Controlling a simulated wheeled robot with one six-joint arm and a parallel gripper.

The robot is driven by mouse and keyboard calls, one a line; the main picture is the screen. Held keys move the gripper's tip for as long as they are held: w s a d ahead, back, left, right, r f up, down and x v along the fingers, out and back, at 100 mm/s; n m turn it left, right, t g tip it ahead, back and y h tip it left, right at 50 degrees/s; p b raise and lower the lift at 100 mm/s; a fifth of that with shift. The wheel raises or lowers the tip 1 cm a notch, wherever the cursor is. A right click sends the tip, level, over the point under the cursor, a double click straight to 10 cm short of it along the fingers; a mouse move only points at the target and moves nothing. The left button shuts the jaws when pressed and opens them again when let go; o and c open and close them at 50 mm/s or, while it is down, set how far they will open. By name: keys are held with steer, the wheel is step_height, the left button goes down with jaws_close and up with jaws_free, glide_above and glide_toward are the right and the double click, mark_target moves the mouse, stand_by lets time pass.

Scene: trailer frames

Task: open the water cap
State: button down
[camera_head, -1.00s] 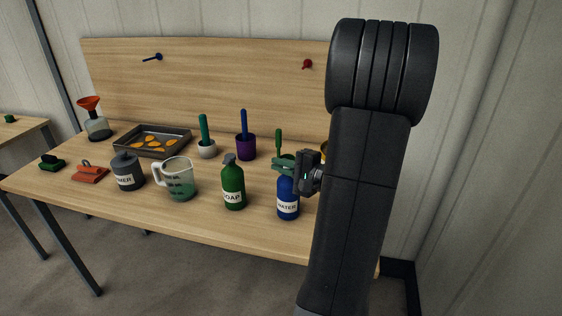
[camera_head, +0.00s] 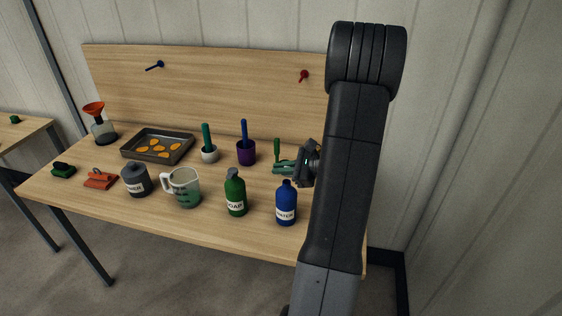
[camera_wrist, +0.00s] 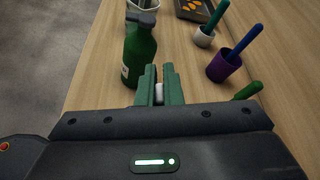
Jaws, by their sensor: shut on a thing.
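The blue water bottle (camera_head: 286,206) with a white label stands upright near the table's front edge in the head view, left of my arm. Its narrow blue neck shows with no separate cap visible on it. My gripper (camera_head: 282,168), with green fingers, is above and behind the neck, apart from the bottle as far as I can see. In the wrist view, my gripper (camera_wrist: 159,80) is shut on a small pale cap (camera_wrist: 159,93), mostly hidden between the fingers. The bottle does not show in the wrist view.
The green soap bottle (camera_head: 236,195) stands left of the water bottle and also shows in the wrist view (camera_wrist: 140,58). Purple (camera_head: 246,152) and white (camera_head: 209,155) cups stand behind. A measuring jug (camera_head: 186,188), dark canister (camera_head: 136,181) and tray (camera_head: 158,158) are further left.

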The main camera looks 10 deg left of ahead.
steer(key=shift+w+m+g+p, duration=0.6)
steer(key=shift+m+g+p, duration=0.2)
steer(key=shift+m+p, duration=0.4)
steer(key=c, duration=1.8)
jaws_free()
steer(key=shift+c, duration=0.2)
steer(key=b+v, duration=0.3)
steer(key=v, duration=1)
steer(key=shift+d+r, duration=0.25)
steer(key=shift+d, duration=0.15)
